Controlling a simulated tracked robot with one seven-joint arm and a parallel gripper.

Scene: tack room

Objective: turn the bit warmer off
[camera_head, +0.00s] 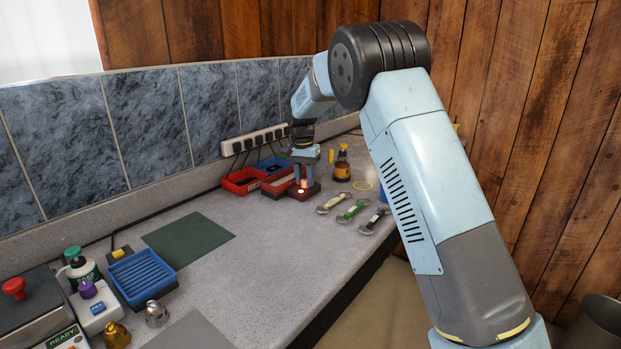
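My gripper (304,181) points down at the far end of the grey counter, over a small dark red box (304,194) with a small glowing orange-white spot on top. Its two blue fingers look apart, with nothing seen between them; whether they touch the box cannot be told. A grey metal box with a red knob (14,287) and a panel reading READY (61,341) is cut off at the lower left. No label shows which of these is the bit warmer.
Red bins (242,182), a blue bin (270,164) and a power strip (254,140) line the wall. A green mat (188,240), blue tray (142,277) and bells (117,335) are nearer. Mid-counter is clear.

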